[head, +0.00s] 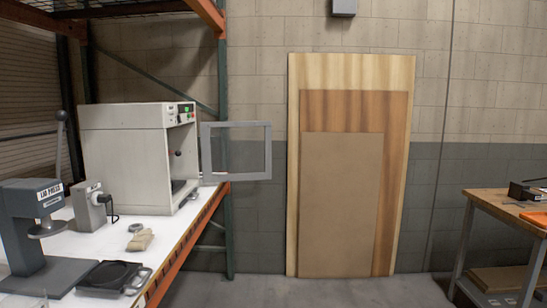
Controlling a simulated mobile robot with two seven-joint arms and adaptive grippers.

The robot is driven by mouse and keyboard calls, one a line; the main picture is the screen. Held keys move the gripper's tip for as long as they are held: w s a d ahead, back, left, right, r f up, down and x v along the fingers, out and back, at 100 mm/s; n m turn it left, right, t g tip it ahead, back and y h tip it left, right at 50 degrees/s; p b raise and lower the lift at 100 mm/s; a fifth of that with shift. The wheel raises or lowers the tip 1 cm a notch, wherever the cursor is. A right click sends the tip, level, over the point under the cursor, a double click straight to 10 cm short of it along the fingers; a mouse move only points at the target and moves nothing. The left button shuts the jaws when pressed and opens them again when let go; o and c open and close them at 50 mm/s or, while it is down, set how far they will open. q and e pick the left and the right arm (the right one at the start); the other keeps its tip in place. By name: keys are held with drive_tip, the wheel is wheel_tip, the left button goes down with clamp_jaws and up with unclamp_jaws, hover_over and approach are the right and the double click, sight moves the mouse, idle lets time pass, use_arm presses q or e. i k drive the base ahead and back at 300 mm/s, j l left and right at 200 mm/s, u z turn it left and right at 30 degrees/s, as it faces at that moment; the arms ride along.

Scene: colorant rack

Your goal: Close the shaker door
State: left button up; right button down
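The shaker (125,150) is a white box-shaped machine on the white shelf at the left. Its front faces right and shows an open cavity with a dark knob inside. The shaker door (206,152) is a grey rectangular frame with a see-through middle. It stands open, swung out to the right past the shelf edge and apart from the front opening. A small control panel with green and red marks (186,112) sits above the cavity. Neither of my grippers is in view.
A lid press (45,195), a small grey device (88,205), a tape roll (135,228) and a dark flat plate (108,274) share the white shelf (165,232). Wooden boards (340,210) lean on the wall. A workbench (490,203) stands right. The floor (330,290) between is clear.

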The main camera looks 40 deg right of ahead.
sight(207, 177)
drive_tip(key=i+l, duration=0.5)
drive_tip(key=l, duration=0.2)
drive_tip(key=i+l, duration=0.45)
drive_tip(key=l, duration=0.2)
drive_tip(key=i+l+z, duration=0.1)
drive_tip(key=i+l, duration=0.4)
drive_tip(key=l, duration=0.2)
drive_tip(key=i+l, duration=0.5)
drive_tip(key=l, duration=0.1)
